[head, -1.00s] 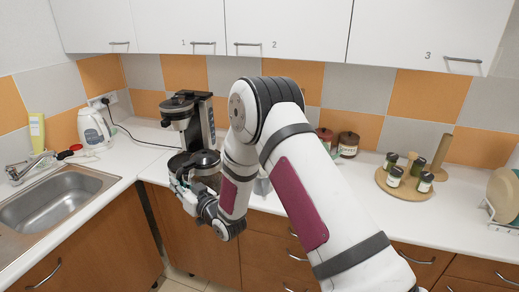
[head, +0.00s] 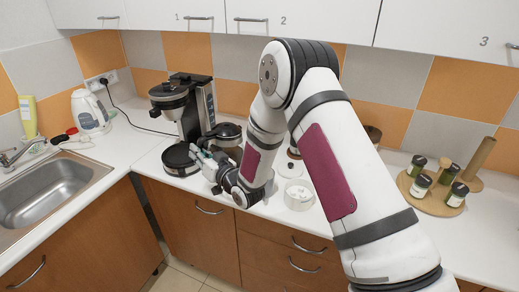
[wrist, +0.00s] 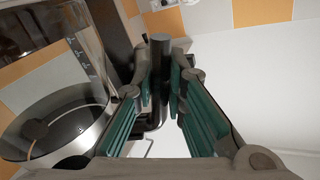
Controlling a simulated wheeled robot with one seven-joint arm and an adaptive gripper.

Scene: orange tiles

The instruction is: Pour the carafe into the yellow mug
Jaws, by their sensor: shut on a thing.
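The carafe (head: 232,144) has a dark lid and a glass body. It is to the right of the coffee machine in the head view, partly hidden by my gripper and arm. My gripper (head: 207,156) is shut on its dark handle at the carafe's left front. In the wrist view a dark bar, which looks like the handle, stands between the green-padded fingers (wrist: 161,85). The carafe looks roughly upright. I do not see the yellow mug in either view; my arm hides part of the counter.
The coffee machine (head: 186,98) stands at the left with its round black plate (head: 181,159) empty. A clear-looking round container (head: 299,196) sits on the counter near my forearm. A round wooden board (head: 433,195) with several jars is at the right. The sink (head: 50,190) is at far left.

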